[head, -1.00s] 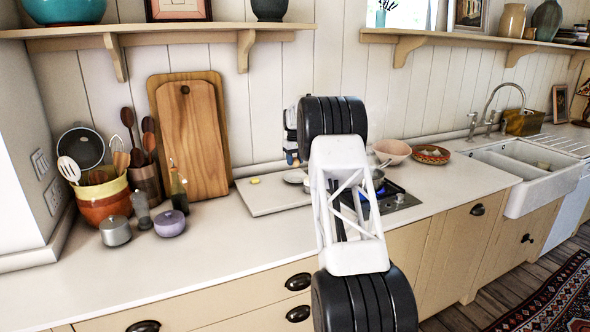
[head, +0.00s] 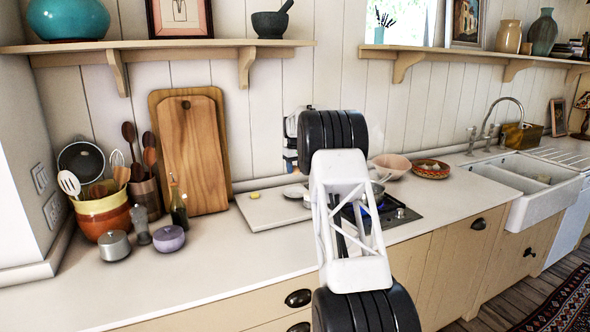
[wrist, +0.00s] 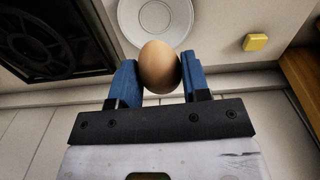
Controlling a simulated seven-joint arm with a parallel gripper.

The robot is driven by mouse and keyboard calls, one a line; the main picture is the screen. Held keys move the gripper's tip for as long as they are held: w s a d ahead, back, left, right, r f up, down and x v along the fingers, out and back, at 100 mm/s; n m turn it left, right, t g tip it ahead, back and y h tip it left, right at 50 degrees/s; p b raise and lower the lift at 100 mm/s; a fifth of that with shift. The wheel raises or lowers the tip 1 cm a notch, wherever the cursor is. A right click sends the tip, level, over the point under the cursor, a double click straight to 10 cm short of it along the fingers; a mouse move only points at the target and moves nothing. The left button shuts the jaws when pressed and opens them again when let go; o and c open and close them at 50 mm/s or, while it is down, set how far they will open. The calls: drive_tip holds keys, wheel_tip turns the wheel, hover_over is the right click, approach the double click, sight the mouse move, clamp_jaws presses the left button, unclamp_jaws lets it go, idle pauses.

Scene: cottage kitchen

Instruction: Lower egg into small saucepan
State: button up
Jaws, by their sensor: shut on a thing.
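A brown egg (wrist: 159,66) is held between the blue fingertips of my gripper (wrist: 161,80) in the wrist view. It is in the air above the counter side, with a pale round dish beyond it. In the head view my gripper is mostly hidden behind my arm; a bit of its blue finger shows left of the arm, and I cannot make out the egg there. A metal saucepan (head: 378,190) stands on the hob, to the right of the gripper and largely hidden by my arm. Its inside cannot be seen. The saucepan does not show in the wrist view.
The black hob (head: 400,212) has a blue flame; part of it shows in the wrist view (wrist: 45,40). A white round dish (wrist: 153,20) and a yellow block (wrist: 255,42) lie nearby. A pink bowl (head: 391,166) stands behind. The left front counter (head: 215,275) is clear.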

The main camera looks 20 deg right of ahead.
drive_tip(key=s+d+r, duration=0.1)
drive_tip(key=s+d, duration=0.8)
drive_tip(key=d, duration=0.4)
drive_tip(key=s+d+r, duration=0.1)
drive_tip(key=s+d, duration=0.8)
drive_tip(key=d, duration=0.4)
drive_tip(key=shift+d+r, duration=0.2)
drive_tip(key=shift+d, duration=0.05)
drive_tip(key=shift+f, duration=0.15)
idle(0.8)
drive_tip(key=shift+f, duration=2.85)
drive_tip(key=shift+f, duration=0.85)
idle(0.5)
